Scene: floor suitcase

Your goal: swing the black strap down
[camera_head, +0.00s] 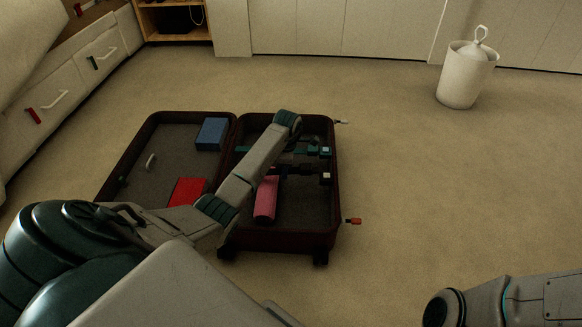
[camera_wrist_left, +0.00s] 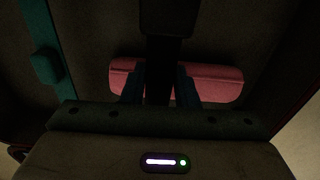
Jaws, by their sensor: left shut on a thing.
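The black strap (camera_head: 305,171) lies across the right half of the open suitcase (camera_head: 336,215), near the top of the pink roll (camera_head: 265,200). In the left wrist view the black strap (camera_wrist_left: 166,20) runs down the middle, with a wider dark piece at the top. My left gripper (camera_wrist_left: 159,82) is shut on it, a finger on each side. The pink roll (camera_wrist_left: 215,83) lies behind the fingers. In the head view my left arm hides part of the strap and the gripper's fingers. My right arm shows at the lower right, its gripper out of view.
A teal strap (camera_head: 312,150) lies beside the black one and shows in the wrist view (camera_wrist_left: 45,65). The left half holds a blue box (camera_head: 212,133) and a red box (camera_head: 188,191). A white bin (camera_head: 464,78) stands far right.

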